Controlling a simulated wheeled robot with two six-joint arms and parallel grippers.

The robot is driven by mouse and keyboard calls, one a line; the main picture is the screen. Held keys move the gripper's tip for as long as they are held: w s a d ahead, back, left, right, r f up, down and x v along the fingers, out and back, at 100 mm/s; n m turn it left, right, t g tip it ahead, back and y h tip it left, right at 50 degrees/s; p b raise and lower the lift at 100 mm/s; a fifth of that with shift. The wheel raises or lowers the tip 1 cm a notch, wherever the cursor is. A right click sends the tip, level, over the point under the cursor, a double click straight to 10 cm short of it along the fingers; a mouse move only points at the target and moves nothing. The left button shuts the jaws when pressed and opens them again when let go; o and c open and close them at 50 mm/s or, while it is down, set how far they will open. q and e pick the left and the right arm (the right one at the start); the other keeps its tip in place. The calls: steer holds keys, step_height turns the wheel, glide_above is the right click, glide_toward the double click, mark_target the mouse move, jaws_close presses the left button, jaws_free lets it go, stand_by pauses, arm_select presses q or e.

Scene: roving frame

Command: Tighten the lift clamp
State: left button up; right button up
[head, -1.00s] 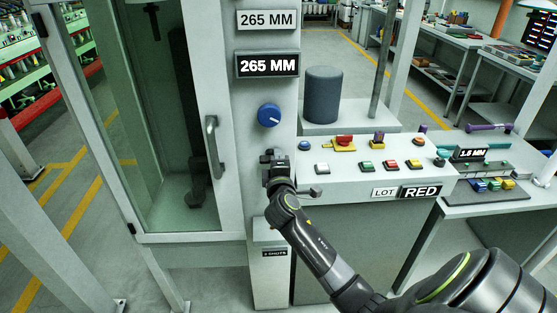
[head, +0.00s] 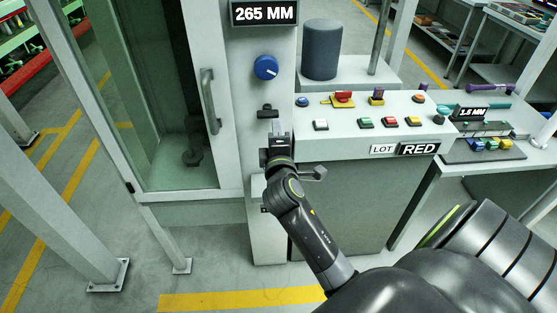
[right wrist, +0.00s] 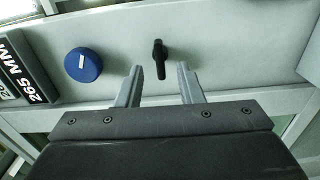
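The lift clamp shows as a small black handle (head: 267,112) on the grey column, below the blue knob; its bar lies roughly across the column. In the right wrist view the handle (right wrist: 159,58) is just beyond the fingertips, in line with the gap between them. My right gripper (head: 278,130) is in front of the column, just below the clamp in the head view. Its fingers (right wrist: 159,72) are spread, with nothing between them, and appear apart from the handle. My left gripper is not in view.
The blue knob (head: 266,67) and 265 MM sign (head: 264,13) are above the clamp. A glass door with a handle (head: 210,101) stands left. A console (head: 340,145) with several buttons and a LOT RED sign (head: 418,148) is close right of my gripper.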

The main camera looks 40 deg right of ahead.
steer(key=v, duration=0.8)
steer(key=shift+s+a+b, duration=0.3)
steer(key=shift+b, duration=0.15)
steer(key=w+a+f+g+y, duration=0.1)
steer(key=a+f+g+y, duration=0.15)
steer(key=f, duration=0.95)
steer(key=w+a+f+g+y, duration=0.1)
steer(key=f+y, duration=0.2)
steer(key=f, duration=0.9)
steer(key=s+a+f+m+g+y, duration=0.15)
steer(key=s+f, duration=0.25)
steer(key=f, duration=0.4)
steer(key=s+f+m+g, duration=0.15)
steer(key=s+f, duration=0.25)
steer(key=f, duration=0.4)
steer(key=s+d+f+m+g, duration=0.2)
steer(key=s+f+m+g, duration=0.2)
steer(key=s+f, duration=0.9)
steer(key=s+d+f+m+g, duration=0.1)
steer(key=s+f+m+g, duration=0.1)
steer(key=s, duration=0.7)
steer(key=s+d+f+m+g+y, duration=0.1)
steer(key=s+f, duration=0.4)
steer(key=s, duration=0.5)
steer(key=shift+s+d+m+g, duration=0.2)
steer(key=shift+d+m+g, duration=0.25)
steer(key=shift+m, duration=0.65)
steer(key=shift+d, duration=0.1)
